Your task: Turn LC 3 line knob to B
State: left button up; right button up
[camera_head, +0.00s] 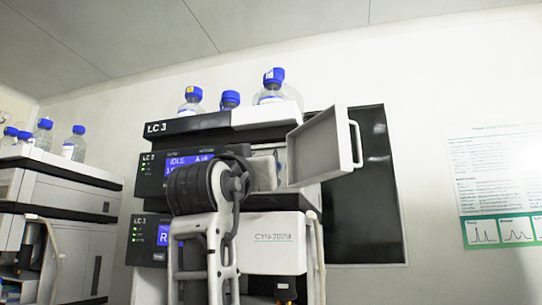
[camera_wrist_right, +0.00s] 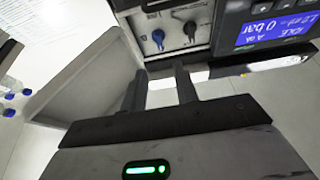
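The LC 3 stack (camera_head: 185,125) stands in the middle of the head view, with a lit blue display (camera_head: 180,162) reading IDLE. Its light grey door (camera_head: 318,150) hangs open to the right. In the head view my arm hides this gripper. My left gripper is out of view.
Blue-capped bottles (camera_head: 273,85) stand on top of the stack. Another instrument stack (camera_head: 60,190) is at the left. The open door (camera_wrist_right: 88,75) lies close beside my right fingers. A poster (camera_head: 500,180) hangs on the right wall.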

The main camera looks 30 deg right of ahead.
jog(key=p+x, duration=0.3)
jog(key=x, duration=0.7)
jog(key=shift+w+d+r+p, duration=0.1)
jog(key=shift+w+p, duration=0.1)
jog(key=shift+p, duration=0.15)
grip_shut()
